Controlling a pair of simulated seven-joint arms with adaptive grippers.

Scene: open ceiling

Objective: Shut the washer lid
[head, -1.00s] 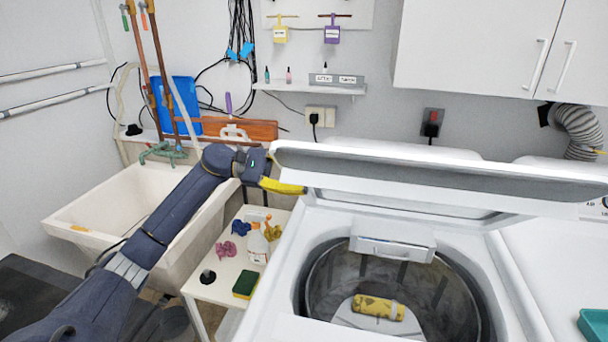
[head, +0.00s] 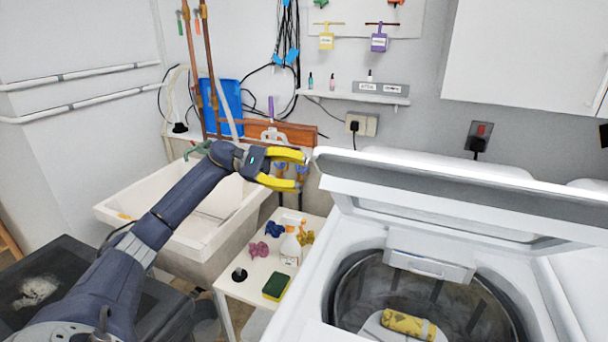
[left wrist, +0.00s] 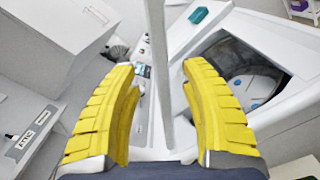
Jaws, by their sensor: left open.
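The white washer (head: 345,240) stands at the right with its lid (head: 440,185) raised and tilted, well open above the drum. A yellow cylinder lies in the drum (head: 408,325). My left gripper (head: 302,172) is open and empty, with its yellow fingers apart just left of the lid's left corner. In the left wrist view the two fingers (left wrist: 162,65) are spread, and the lid (left wrist: 157,80) shows as a narrow, edge-on strip in the gap between them. I cannot tell whether they touch it. My right gripper is out of view.
A small white table (head: 255,265) with a spray bottle (head: 290,248), a sponge (head: 277,286) and coloured items stands left of the washer. A sink (head: 150,210) lies behind my left arm. A shelf (head: 350,95) and cabinet (head: 530,55) are on the wall.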

